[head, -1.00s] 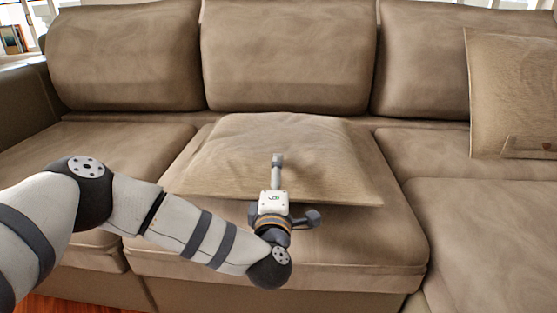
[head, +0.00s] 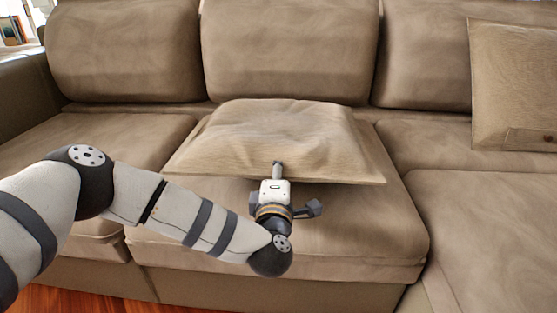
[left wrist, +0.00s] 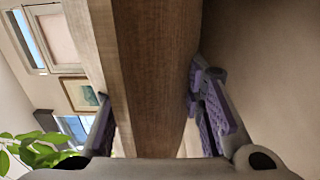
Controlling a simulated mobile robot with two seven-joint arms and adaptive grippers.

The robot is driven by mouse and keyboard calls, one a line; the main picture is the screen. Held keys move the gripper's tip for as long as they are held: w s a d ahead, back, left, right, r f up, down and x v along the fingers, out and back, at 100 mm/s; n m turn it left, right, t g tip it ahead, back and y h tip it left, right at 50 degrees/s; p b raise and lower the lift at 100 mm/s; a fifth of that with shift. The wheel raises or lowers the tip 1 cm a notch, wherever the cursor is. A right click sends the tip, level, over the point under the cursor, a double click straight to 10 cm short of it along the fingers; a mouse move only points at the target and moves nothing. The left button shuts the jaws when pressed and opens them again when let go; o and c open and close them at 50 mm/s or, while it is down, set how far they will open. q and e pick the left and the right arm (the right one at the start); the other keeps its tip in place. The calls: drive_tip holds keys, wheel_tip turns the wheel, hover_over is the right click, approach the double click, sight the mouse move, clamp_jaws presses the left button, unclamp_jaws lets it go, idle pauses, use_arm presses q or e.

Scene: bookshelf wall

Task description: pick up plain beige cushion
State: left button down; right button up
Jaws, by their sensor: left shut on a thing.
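The plain beige cushion (head: 270,135) is over the middle seat of the brown sofa, its front edge toward me. My left gripper (head: 278,166) is shut on the middle of that front edge. In the left wrist view the cushion (left wrist: 150,60) runs between the two purple-padded fingers of the left gripper (left wrist: 150,108). The cushion's front edge looks raised off the seat; whether its back edge still touches cannot be told. My right gripper is not in view.
The sofa's seat (head: 340,235) is bare in front of the cushion. Backrest pillows (head: 290,55) stand close behind. Another beige cushion with a small tab (head: 510,90) leans at the right. A plant (left wrist: 40,150) shows in the left wrist view.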

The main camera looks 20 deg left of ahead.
use_arm(q)
wheel_tip(320, 180, up, 4)
drive_tip(key=shift+p, duration=0.65)
drive_tip(key=s+r+p, duration=0.2)
drive_tip(key=r, duration=0.1)
drive_tip(key=s+d+r+p, duration=0.1)
drive_tip(key=r, duration=0.1)
drive_tip(key=shift+s+d, duration=0.1)
drive_tip(key=shift+s, duration=0.3)
drive_tip(key=s+d+r+p, duration=0.2)
drive_tip(key=s+r+p, duration=0.1)
drive_tip(key=s, duration=0.6)
drive_tip(key=shift+s+d+r, duration=0.35)
drive_tip(key=shift+r, duration=0.1)
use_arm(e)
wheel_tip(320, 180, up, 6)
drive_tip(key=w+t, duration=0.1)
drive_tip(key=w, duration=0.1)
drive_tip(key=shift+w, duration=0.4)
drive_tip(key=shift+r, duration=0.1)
